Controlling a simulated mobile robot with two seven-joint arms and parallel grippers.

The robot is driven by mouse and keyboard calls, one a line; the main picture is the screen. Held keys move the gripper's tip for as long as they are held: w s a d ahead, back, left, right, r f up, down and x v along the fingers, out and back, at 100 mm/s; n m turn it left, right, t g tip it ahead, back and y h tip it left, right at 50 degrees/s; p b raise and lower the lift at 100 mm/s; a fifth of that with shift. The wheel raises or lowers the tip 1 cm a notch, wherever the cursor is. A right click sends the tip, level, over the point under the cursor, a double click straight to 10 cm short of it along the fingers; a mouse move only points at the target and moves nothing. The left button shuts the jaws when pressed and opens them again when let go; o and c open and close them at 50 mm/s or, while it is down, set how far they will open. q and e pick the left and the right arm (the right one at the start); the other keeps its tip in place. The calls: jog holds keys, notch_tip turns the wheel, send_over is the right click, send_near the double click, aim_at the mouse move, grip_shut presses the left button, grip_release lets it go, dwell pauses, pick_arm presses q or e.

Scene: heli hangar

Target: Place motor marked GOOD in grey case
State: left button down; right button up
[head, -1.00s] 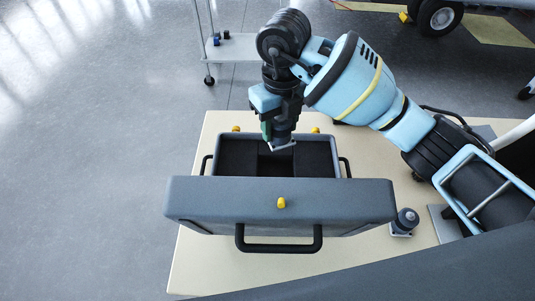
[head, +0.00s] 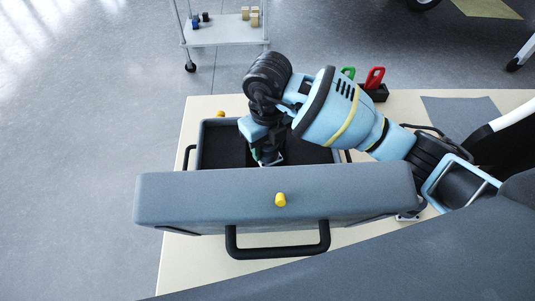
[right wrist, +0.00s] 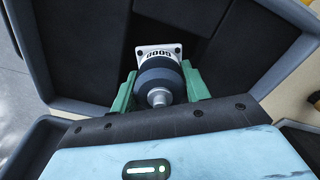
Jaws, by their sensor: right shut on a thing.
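The grey case (head: 190,208) stands open on the table, its lid raised on the near side and its black foam-lined inside (head: 220,143) behind. My right gripper (head: 268,160) points down into the case. It is shut on a motor (right wrist: 158,84), whose dark round body sits between the green fingers (right wrist: 125,92) in the right wrist view. The motor's white end plate (right wrist: 159,52) reads GOOD and lies close to the foam; whether it touches cannot be told. The lid hides the near part of the case. My left gripper is not in view.
The cream table (head: 195,265) has another motor (head: 408,216), mostly hidden, right of the lid. A black holder with red (head: 375,76) and green (head: 348,72) handled tools stands behind my arm. A grey mat (head: 460,112) lies right. A trolley (head: 225,30) holds small blocks.

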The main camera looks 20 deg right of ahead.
aim_at(268, 156)
jog(key=shift+f, duration=1.95)
jog(key=shift+f, duration=0.15)
jog(key=o, duration=1.3)
notch_tip(268, 156, up, 12)
jog(key=shift+r+p, duration=0.1)
jog(key=shift+p, duration=0.2)
